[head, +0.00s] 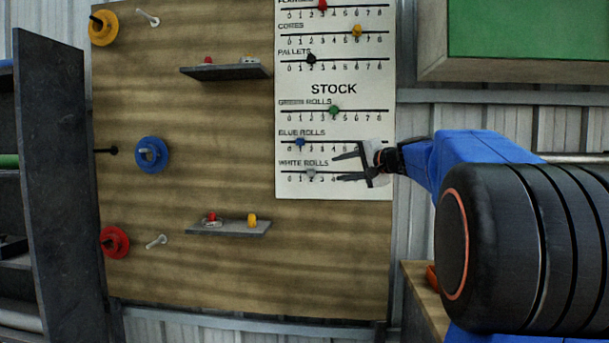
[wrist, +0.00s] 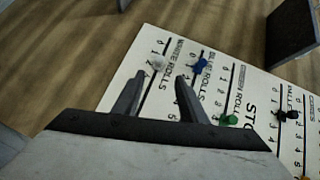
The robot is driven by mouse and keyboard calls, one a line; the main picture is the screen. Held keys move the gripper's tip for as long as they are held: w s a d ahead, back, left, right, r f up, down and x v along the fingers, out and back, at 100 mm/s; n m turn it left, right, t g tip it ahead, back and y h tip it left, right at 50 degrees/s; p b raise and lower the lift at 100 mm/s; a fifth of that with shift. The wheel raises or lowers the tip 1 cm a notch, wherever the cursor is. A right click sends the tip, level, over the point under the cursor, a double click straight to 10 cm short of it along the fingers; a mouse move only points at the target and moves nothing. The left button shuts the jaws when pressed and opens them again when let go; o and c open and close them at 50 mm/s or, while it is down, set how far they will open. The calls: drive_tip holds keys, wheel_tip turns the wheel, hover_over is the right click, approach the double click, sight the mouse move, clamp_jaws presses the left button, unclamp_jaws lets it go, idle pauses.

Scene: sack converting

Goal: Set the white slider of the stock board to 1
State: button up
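The white slider (head: 311,173) is a small pale knob on the WHITE ROLLS line, the lowest scale of the stock board (head: 284,186). It stands at about 2 in the head view; its exact mark is hard to read. My gripper (head: 337,168) is open and empty, in front of the right part of the board, its fingers pointing left. In the wrist view, the white slider (wrist: 157,64) appears just beyond the gap between the fingertips (wrist: 161,77), apart from both. The fingers cover part of the white and blue scales.
The blue slider (head: 300,142) sits close above, at about 1, and the green slider (head: 334,110) is higher. A small shelf (head: 228,230) with small red and yellow pieces juts out below left. A second shelf (head: 226,72) is at upper left.

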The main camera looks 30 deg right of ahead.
sight(311, 173)
drive_tip(key=x, duration=1.6)
drive_tip(key=shift+f, duration=0.2)
drive_tip(key=shift+c, duration=0.5)
drive_tip(key=shift+w+a, duration=0.1)
clamp_jaws()
